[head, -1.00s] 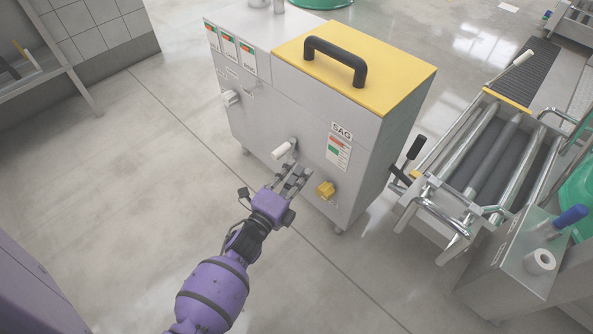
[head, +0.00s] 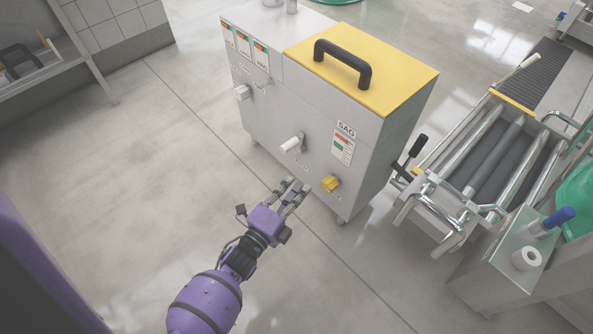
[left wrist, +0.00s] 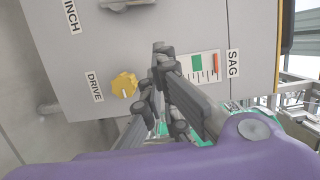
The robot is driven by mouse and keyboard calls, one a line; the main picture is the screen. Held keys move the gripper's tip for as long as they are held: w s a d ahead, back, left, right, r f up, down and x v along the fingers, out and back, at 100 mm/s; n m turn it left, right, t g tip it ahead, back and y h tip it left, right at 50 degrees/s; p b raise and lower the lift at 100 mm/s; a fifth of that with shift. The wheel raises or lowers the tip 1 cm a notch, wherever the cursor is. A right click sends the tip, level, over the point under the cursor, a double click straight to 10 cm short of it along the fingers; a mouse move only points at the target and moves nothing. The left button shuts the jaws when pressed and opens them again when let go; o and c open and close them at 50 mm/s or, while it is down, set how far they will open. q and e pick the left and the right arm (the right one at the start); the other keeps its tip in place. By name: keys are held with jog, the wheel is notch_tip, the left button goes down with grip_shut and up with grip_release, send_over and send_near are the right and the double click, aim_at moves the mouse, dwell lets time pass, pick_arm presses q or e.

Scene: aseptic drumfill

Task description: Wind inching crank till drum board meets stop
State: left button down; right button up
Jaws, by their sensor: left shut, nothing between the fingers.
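The inching crank, with a white handle (head: 293,144), sticks out of the front of the grey machine cabinet (head: 268,127). Part of it shows at the top edge of the left wrist view (left wrist: 128,4), beside the INCH label. My left gripper (head: 297,184) is shut and empty, below the crank and apart from it, in front of the cabinet. Its fingers also show in the left wrist view (left wrist: 160,75), in front of the panel between the yellow drive knob (left wrist: 124,85) and the SAG gauge (left wrist: 198,66). My right gripper is out of view. I cannot make out the drum board or its stop.
The cabinet has a yellow lid (head: 370,75) with a black handle (head: 343,64). The floor left of the cabinet is clear.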

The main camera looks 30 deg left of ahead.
aim_at(300, 144)
pick_arm(q)
jog(key=w+b, duration=0.1)
jog(key=w, duration=0.5)
jog(key=w+d+b, duration=0.1)
jog(key=w, duration=0.3)
jog(key=shift+f+b, duration=0.25)
jog(key=shift+b, duration=0.1)
jog(key=a, duration=0.3)
jog(key=shift+w+a+b, duration=0.1)
jog(key=shift+w+b, duration=0.25)
jog(key=shift+w+a, duration=0.15)
jog(key=shift+a, duration=0.1)
jog(key=shift+w+a+r, duration=0.25)
jog(key=shift+a+r, duration=0.15)
jog(key=shift+a, duration=0.3)
jog(key=shift+s+d, duration=0.1)
jog(key=shift+d, duration=0.05)
